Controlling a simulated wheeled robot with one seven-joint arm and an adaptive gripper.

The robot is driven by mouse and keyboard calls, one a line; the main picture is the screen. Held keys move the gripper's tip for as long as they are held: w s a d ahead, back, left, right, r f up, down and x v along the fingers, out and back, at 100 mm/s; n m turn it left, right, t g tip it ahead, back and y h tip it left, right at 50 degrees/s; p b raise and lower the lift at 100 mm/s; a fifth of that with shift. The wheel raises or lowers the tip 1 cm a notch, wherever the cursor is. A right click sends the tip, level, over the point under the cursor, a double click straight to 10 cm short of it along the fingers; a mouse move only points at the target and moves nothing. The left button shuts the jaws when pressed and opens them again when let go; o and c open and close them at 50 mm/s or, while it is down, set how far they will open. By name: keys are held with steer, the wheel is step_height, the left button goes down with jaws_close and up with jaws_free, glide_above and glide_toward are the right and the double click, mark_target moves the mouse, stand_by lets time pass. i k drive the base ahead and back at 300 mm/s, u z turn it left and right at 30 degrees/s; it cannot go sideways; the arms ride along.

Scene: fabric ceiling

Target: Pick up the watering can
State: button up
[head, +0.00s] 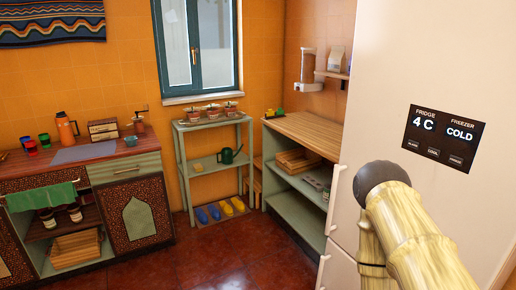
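A dark green watering can (230,155) stands on the middle shelf of a pale green shelf rack (187,160) under the window. It is upright, with its spout pointing left and its handle on the right. Nothing blocks my view of it. A small yellow thing lies on the same shelf to its left. My arm shows large at the right, well apart from the can and in front of the fridge. My gripper is not visible in this view.
Potted plants (208,110) stand on the rack's top, and blue and yellow shoes (226,208) on its bottom shelf. A wood-topped counter (308,132) and the fridge (420,60) stand right, a cluttered cabinet (122,165) left. The red floor (205,260) between is clear.

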mark_target(227, 156)
steer(key=u, duration=0.05)
steer(key=i, duration=1.85)
steer(key=u, duration=0.55)
steer(key=i, duration=1.8)
steer(key=u, duration=0.35)
